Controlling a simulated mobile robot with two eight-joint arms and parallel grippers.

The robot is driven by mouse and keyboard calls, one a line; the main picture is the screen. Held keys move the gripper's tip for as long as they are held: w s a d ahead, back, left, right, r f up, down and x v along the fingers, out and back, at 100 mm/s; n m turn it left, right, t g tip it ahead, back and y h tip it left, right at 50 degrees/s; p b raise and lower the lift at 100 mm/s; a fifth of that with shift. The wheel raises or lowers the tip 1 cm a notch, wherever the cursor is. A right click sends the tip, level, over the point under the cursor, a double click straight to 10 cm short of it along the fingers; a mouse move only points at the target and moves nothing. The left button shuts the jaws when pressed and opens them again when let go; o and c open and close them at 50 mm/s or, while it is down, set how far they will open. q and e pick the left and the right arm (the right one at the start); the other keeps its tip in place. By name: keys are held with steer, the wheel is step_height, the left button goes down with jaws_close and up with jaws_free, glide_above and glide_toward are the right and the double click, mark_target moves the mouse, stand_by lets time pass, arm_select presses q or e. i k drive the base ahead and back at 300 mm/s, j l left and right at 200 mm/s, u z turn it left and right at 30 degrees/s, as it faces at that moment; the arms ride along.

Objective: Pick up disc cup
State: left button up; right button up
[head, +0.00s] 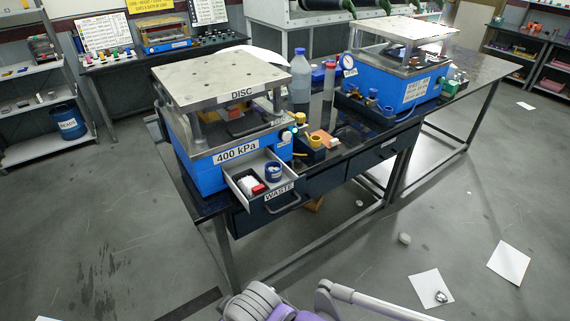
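A small blue cup (273,171) with a pale rim stands in the open drawer marked WASTE (279,192). No label on it can be read at this size, so I cannot tell whether it is the disc cup. Red, white and black items (250,185) lie beside it in the drawer. A blue press (232,164) marked 400 kPa, with a top plate (222,78) marked DISC, stands just behind the drawer. Neither gripper is in view. Only purple and grey parts of my own arms show at the bottom edge.
A clear bottle (300,80), a tall cylinder (328,90) and small yellow pots stand on the dark bench (350,138) right of the press. A second blue press (395,85) stands farther back. Paper sheets (509,262) lie on the floor. The floor left of the bench is mostly clear.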

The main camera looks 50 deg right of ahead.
mark_target(273, 169)
steer(key=l, duration=2.25)
